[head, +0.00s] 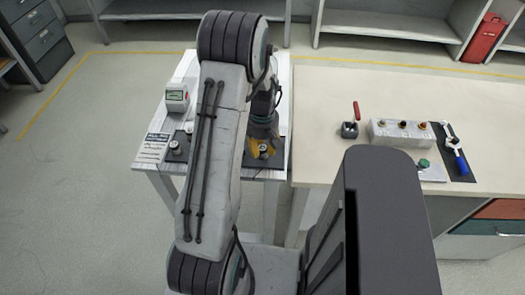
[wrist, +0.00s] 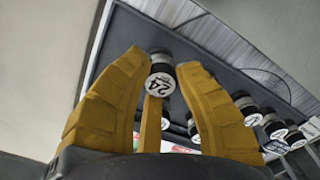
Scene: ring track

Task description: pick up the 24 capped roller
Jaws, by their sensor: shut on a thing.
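The 24 capped roller (wrist: 160,84) has a white cap marked "24" and a dark body. In the wrist view it sits between the tips of my gripper's yellow fingers (wrist: 163,72), which are shut on it. The roller is over or on a dark mat (wrist: 135,42); I cannot tell if it touches. In the head view my gripper (head: 262,148) is at the right side of the small white table, with the roller's light end (head: 263,148) showing between the yellow fingers. My arm hides part of the mat.
Several other capped rollers (wrist: 274,126) stand in a row to the right in the wrist view. A long bench (head: 330,90) with tools and a block of knobs (head: 400,132) adjoins at right.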

